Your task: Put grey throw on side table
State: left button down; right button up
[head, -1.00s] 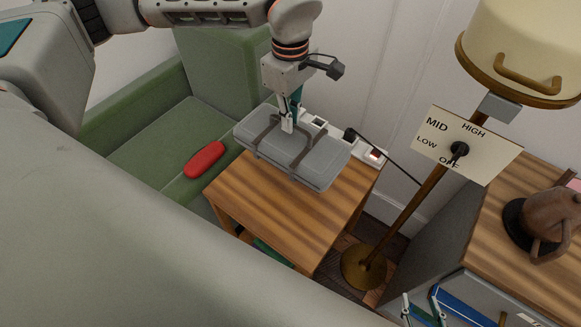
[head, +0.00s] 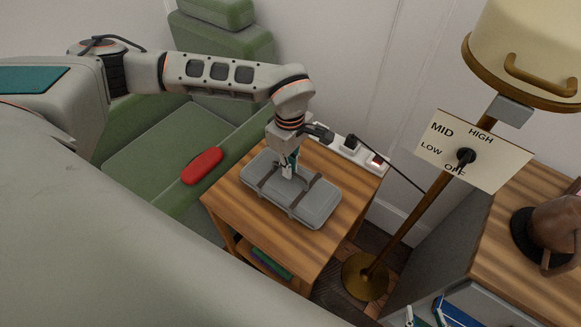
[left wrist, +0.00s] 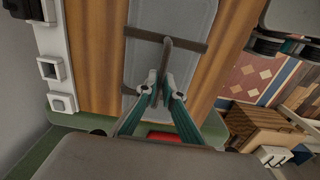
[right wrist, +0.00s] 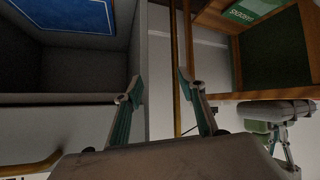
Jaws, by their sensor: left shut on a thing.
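The grey throw (head: 312,203) is a folded grey bundle with dark straps and a handle strap on top. It lies flat over the wooden top of the side table (head: 331,241), within its edges; I cannot tell whether it rests fully on the wood. My left gripper (head: 287,172) points down and is shut on the strap at the throw's middle. The left wrist view shows the fingertips (left wrist: 160,88) closed on the strap, with the throw (left wrist: 170,18) beneath. My right gripper (right wrist: 157,90) is open and empty, away from the table.
A white power strip (head: 352,152) with a plug and cable lies along the table's back edge. A green armchair (head: 150,150) with a red item (head: 202,166) on its arm stands left. A brass floor lamp (head: 404,232) and a cabinet (head: 500,225) with a brown kettle stand right.

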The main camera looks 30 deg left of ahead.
pick_arm(q)
jog(key=shift+f, duration=0.1)
jog(key=shift+f, duration=0.2)
jog(key=c, duration=2.2)
grip_release()
